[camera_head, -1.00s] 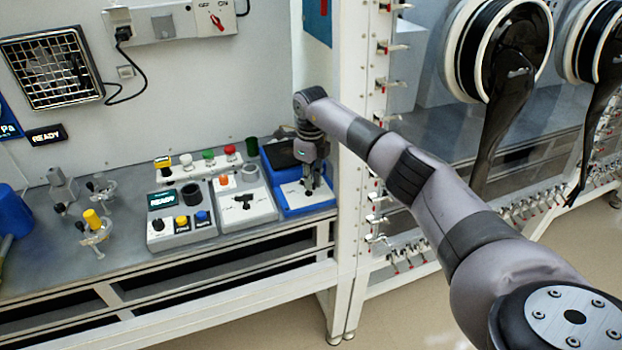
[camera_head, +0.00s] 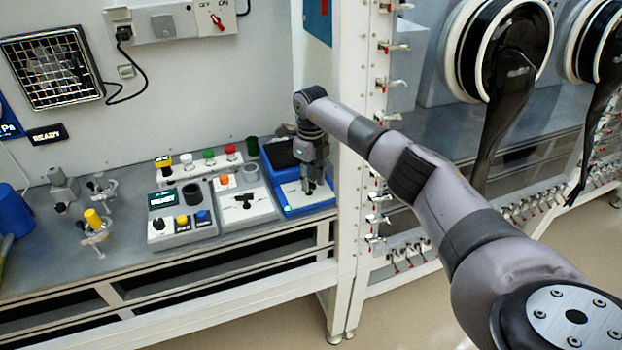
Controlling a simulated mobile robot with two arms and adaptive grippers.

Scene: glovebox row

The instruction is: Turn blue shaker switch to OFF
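The blue shaker (camera_head: 285,209) stands at the right end of the grey bench, beside the white post. It has a blue body, a dark top at the back and a light front panel. My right gripper (camera_head: 310,190) points down at the right part of that panel. Its fingers look close together, but they are too small and dark to tell whether they are open or shut. The switch is not distinguishable; the gripper covers that part of the panel. My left gripper is not in view.
Left of the shaker stand a white device with a black knob (camera_head: 243,199) and a grey device with a READY screen (camera_head: 163,199). Colored buttons (camera_head: 209,156) stand behind. The white post (camera_head: 352,240) is close to my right arm. Glovebox ports are at right.

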